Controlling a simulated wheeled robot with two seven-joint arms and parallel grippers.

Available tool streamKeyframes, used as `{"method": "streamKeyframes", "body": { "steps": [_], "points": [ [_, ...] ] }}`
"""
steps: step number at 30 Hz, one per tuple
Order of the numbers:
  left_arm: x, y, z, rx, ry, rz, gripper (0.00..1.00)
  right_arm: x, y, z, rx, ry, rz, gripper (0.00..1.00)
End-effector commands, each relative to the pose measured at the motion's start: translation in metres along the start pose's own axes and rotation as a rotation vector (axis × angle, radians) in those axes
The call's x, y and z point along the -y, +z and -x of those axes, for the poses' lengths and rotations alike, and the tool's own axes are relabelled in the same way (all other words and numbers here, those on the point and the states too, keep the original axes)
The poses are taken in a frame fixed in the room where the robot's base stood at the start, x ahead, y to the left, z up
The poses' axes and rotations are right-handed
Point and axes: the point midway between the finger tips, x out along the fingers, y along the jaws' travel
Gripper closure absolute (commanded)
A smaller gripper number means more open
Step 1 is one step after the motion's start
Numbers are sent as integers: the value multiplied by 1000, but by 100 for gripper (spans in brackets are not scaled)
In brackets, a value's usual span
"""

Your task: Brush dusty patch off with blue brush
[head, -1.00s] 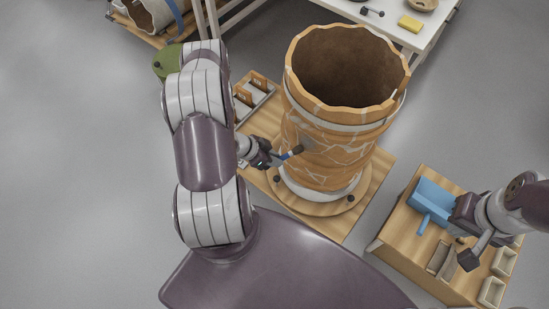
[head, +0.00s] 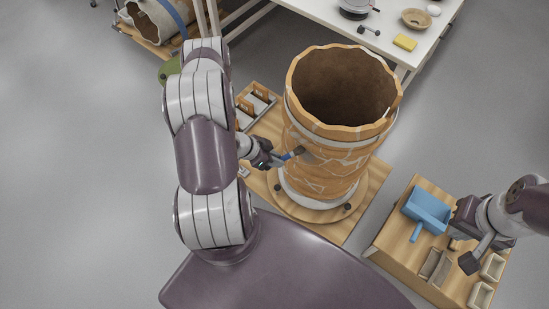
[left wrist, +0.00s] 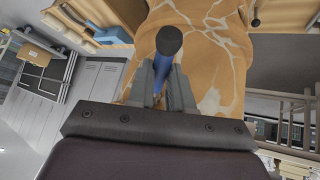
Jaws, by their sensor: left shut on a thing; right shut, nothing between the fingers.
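A tall orange-brown jar (head: 325,165) with pale joint lines and a jagged open rim stands on a round wooden turntable. My left gripper (head: 268,160) is at its left side, shut on the blue brush (head: 291,155), whose dark bristle end is at the jar wall. The left wrist view shows the blue brush (left wrist: 160,74) between the fingers, its round dark end facing the camera, with the jar (left wrist: 215,60) behind. I cannot tell whether the bristles touch the wall. A dusty patch cannot be made out clearly. My right gripper (head: 472,257) is shut and empty over the small table at right.
The small wooden table (head: 400,222) at right holds a blue dustpan (head: 427,210) and pale trays (head: 481,296). A tray with partitions (head: 256,104) lies left of the jar. A white table (head: 440,30) at the back carries a yellow sponge (head: 405,42) and a bowl (head: 417,18).

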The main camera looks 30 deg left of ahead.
Motion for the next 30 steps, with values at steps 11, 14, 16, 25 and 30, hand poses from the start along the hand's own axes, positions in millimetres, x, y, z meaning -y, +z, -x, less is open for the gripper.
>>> {"method": "streamKeyframes", "body": {
  "steps": [11,14,16,25,30],
  "points": [
    [-2,-2,7,-1,-2,1,100,0,-1,6,0,0,0,100],
    [-8,7,14,0,-2,5,100,0,-1,10,0,0,0,100],
    [-14,13,18,-1,-3,4,100,0,-1,12,0,0,0,100],
    [-32,37,33,-1,-1,1,100,0,-2,16,0,0,0,100],
    [-33,38,33,-1,-1,-1,100,0,-2,16,0,0,0,100]
  ]
}}
